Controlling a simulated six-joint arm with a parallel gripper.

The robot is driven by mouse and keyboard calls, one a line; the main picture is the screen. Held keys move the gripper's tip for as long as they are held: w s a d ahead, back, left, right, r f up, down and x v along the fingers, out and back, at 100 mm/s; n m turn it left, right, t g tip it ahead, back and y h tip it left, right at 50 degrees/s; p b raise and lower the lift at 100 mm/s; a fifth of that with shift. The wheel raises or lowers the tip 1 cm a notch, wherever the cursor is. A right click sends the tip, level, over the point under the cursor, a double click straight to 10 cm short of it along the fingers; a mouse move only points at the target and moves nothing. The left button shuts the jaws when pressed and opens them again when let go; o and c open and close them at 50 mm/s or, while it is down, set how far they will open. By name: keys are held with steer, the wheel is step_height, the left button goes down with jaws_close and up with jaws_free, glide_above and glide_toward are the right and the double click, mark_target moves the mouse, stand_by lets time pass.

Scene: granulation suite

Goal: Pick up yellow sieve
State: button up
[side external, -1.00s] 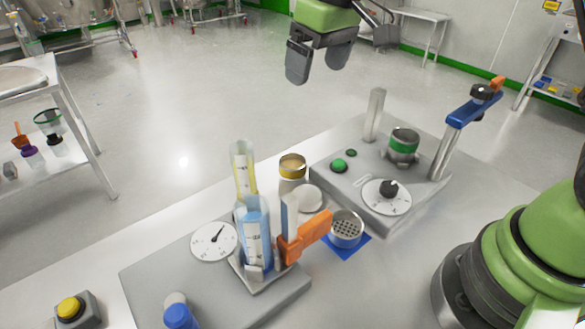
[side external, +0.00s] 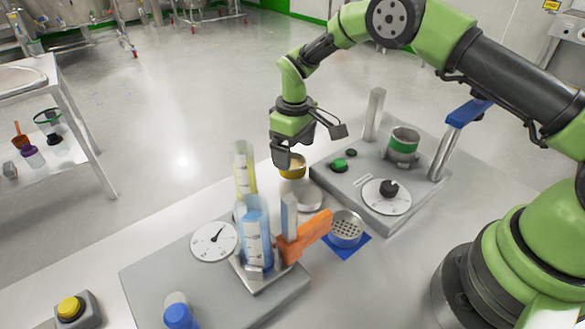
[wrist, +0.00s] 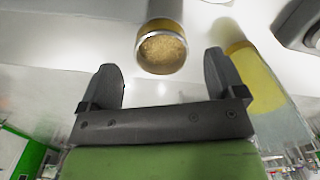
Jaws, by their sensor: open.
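The yellow sieve (side external: 294,174) is a small round cup with a yellow band, standing on the pale bench between the two grey machines. In the side view my gripper (side external: 293,157) is just above it and partly hides it. In the wrist view the sieve (wrist: 160,48) shows pale granules inside. It lies ahead of and roughly midway between the fingertips of my gripper (wrist: 161,72), which are apart and empty. I see no contact with the sieve.
A tall yellow cylinder (side external: 244,170) and a blue cylinder (side external: 253,235) stand close left of the sieve. An orange lever (side external: 304,236) and a blue sieve (side external: 346,229) on a blue mat are nearer. A green-banded sieve (side external: 403,146) sits on the right machine.

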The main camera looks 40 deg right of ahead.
mark_target(293, 161)
step_height(293, 161, down, 4)
steer(key=shift+r, duration=0.15)
steer(key=c, duration=1.1)
steer(key=shift+o, duration=0.2)
